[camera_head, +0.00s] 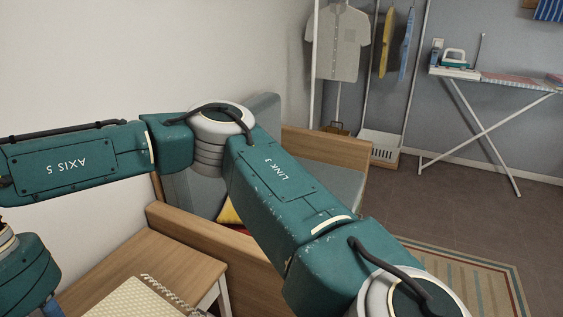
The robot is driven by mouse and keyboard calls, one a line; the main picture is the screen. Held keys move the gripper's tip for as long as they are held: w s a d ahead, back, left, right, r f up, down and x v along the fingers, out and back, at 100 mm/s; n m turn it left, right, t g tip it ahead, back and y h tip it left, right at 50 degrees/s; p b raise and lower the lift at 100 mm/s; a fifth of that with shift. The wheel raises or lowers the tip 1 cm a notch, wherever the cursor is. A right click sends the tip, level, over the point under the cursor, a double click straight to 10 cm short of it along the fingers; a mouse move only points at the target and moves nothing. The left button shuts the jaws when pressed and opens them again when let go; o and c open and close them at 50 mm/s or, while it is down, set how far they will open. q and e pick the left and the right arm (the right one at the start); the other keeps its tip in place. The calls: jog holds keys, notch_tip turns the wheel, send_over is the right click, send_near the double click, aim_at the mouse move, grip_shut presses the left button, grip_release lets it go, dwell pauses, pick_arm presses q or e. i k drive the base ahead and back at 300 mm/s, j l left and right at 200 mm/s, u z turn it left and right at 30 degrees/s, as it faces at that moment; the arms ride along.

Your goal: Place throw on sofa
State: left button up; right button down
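A cream, waffle-textured throw (132,303) with a fringed edge lies on a wooden side table (150,258) at the bottom left, cut off by the picture's lower edge. The sofa (345,186) has a wooden frame and grey cushions. It stands against the wall in the middle, just beyond the table. My teal arm links cross in front of the sofa and hide much of its seat and back. Neither gripper shows in this view, so I cannot see what either one holds.
A yellow cushion (229,211) shows on the sofa beneath my arm. A striped rug (480,279) lies on the floor at the lower right. A clothes rack with a shirt (338,45) and an ironing board (510,81) stand at the back. Brown floor between is clear.

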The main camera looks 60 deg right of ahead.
aim_at(324, 182)
jog(key=k+l, duration=0.1)
jog(key=l, duration=2.85)
jog(key=k+l, duration=0.15)
jog(key=l, duration=1.3)
